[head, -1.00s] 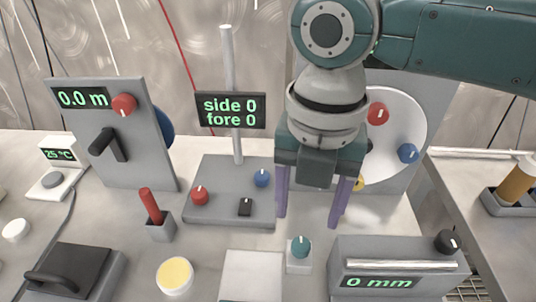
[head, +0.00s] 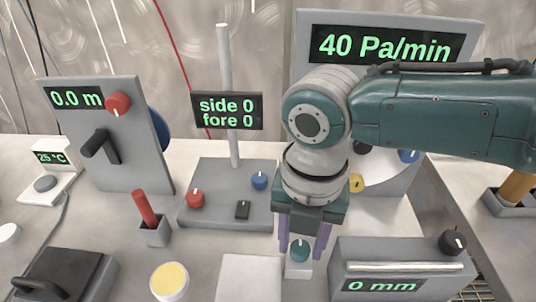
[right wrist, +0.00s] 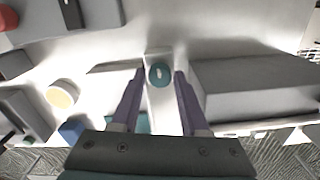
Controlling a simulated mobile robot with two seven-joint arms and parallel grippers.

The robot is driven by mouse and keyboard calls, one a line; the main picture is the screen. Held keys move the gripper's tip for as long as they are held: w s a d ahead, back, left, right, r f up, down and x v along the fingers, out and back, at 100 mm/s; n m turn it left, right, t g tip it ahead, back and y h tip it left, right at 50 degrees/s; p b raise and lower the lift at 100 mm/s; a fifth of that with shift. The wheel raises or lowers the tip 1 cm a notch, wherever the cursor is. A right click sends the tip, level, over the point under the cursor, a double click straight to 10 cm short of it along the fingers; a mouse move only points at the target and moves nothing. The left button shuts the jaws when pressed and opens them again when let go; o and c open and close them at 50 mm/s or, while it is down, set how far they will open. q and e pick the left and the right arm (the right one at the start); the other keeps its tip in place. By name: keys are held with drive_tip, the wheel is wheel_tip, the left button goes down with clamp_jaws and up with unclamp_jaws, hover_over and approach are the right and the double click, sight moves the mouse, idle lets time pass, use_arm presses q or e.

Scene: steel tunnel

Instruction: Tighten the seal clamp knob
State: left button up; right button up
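A small teal knob (head: 300,250) with a white pointer mark sits on a small white block near the front middle of the bench; I take it to be the seal clamp knob, though no label shows. It also shows in the right wrist view (right wrist: 159,75), between the fingertips. My right gripper (head: 301,256) points down over it, with one purple finger on each side. In the right wrist view the gripper (right wrist: 159,72) is open, with gaps between fingers and knob. My left gripper is not in view.
A display (head: 390,46) reads 40 Pa/min behind my arm. A grey base with knobs (head: 225,212) lies behind left. A white plate (head: 250,278) is left, a yellow-topped button (head: 170,280) farther left.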

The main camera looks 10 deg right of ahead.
clamp_jaws()
